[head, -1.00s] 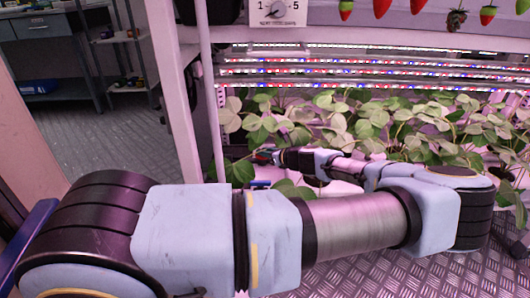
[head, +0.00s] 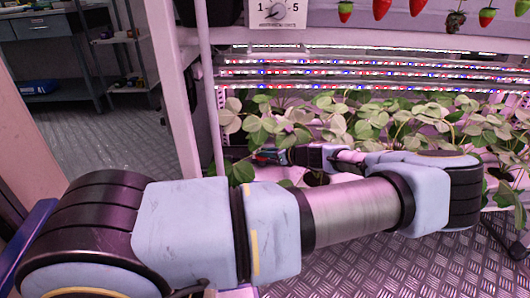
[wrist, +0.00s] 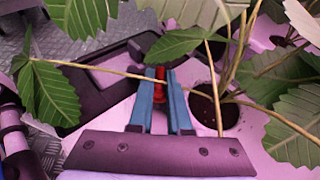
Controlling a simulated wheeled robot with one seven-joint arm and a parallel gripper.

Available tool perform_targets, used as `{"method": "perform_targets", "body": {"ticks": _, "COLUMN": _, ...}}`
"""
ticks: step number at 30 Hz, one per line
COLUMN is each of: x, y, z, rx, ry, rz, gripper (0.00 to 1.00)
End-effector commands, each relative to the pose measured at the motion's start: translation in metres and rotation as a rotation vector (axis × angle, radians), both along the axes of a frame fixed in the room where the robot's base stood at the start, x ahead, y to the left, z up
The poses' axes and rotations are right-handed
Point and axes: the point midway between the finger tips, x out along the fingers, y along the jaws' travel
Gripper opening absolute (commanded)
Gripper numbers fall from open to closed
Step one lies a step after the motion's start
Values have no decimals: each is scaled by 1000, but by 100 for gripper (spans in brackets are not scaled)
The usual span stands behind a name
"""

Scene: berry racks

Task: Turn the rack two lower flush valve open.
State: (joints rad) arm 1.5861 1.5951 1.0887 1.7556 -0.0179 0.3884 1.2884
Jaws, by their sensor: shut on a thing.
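The flush valve's red handle (wrist: 160,84) shows in the wrist view between the blue fingers of my gripper (wrist: 160,98). The fingers are shut on it, one on each side. Leaves and a stem cross in front of it, and the valve body is mostly hidden, so I cannot tell how far it is turned. In the head view my gripper (head: 268,156) is small, low at the left end of the rack, below the leaves. The handle cannot be made out clearly there.
Strawberry plants (head: 370,122) crowd the rack around my arm. A white rack post (head: 172,95) stands to the left. A dial marked 1 to 5 (head: 278,12) and hanging berries (head: 382,8) are above. A dark round hole (wrist: 212,112) lies right of the fingers. Open floor (head: 90,135) shows left.

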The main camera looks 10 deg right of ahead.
Motion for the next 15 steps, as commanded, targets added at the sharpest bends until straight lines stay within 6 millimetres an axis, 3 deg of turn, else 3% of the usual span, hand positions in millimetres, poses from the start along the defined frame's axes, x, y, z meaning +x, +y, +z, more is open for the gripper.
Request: {"method": "perform_targets", "body": {"ticks": 15, "x": 9, "y": -7, "z": -3, "rx": -8, "ry": 1, "rz": 469, "gripper": 0}}
